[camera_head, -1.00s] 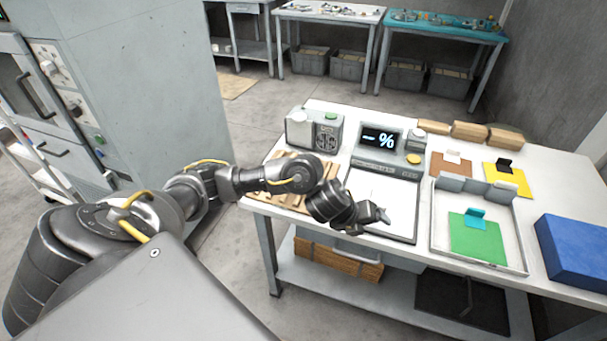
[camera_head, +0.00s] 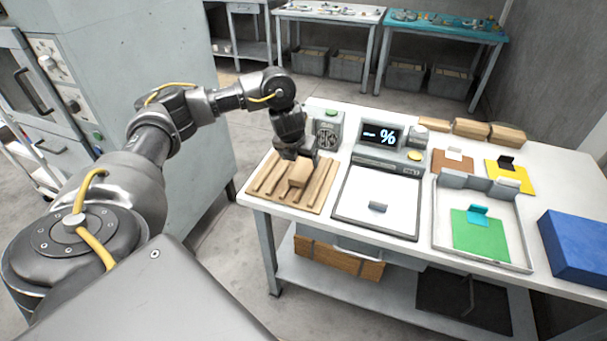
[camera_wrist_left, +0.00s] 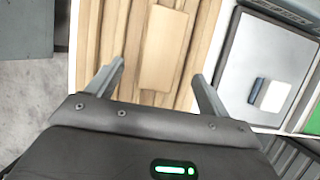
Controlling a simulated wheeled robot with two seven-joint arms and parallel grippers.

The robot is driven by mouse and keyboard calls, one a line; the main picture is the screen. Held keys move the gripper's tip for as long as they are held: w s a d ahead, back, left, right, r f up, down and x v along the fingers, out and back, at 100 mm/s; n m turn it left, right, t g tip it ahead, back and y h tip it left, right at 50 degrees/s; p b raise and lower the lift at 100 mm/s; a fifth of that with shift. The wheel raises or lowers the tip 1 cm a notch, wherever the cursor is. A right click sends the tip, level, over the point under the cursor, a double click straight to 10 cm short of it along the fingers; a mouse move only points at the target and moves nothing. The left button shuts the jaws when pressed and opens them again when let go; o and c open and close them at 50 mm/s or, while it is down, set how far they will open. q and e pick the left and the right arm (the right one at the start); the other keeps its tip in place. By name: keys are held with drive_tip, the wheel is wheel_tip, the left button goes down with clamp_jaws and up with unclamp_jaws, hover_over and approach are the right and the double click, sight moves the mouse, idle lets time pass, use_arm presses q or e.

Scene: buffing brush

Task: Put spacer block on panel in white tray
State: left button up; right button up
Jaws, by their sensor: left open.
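A plain wooden block (camera_head: 300,174), which looks like the spacer block, lies on a slatted wooden rack (camera_head: 262,187) at the table's left. My left gripper (camera_head: 298,156) is above it, open and pointing down. In the left wrist view the block (camera_wrist_left: 164,48) lies just beyond and between the open fingers (camera_wrist_left: 160,78), apart from them. The white tray (camera_head: 528,240) is at the right, with a green panel (camera_head: 480,238) lying in it. A teal clip-like piece (camera_head: 478,213) stands on the panel's back part. My right gripper is not in view.
A scale with a white plate (camera_head: 380,190) and lit display (camera_head: 382,136) stands between rack and tray. A grey device (camera_head: 328,128) is behind the rack, and a blue box (camera_head: 575,245) is right of the tray.

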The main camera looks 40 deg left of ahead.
sight(304, 168)
use_arm(q)
drive_tip(key=shift+x, duration=0.85)
drive_tip(key=shift+w+x, duration=0.1)
drive_tip(key=shift+x, duration=1.15)
drive_tip(key=shift+w+x, duration=0.15)
drive_tip(key=shift+x, duration=1.15)
drive_tip(key=shift+r, duration=0.1)
drive_tip(key=shift+c, duration=0.4)
drive_tip(key=c, duration=1.1)
drive_tip(key=shift+r, duration=0.15)
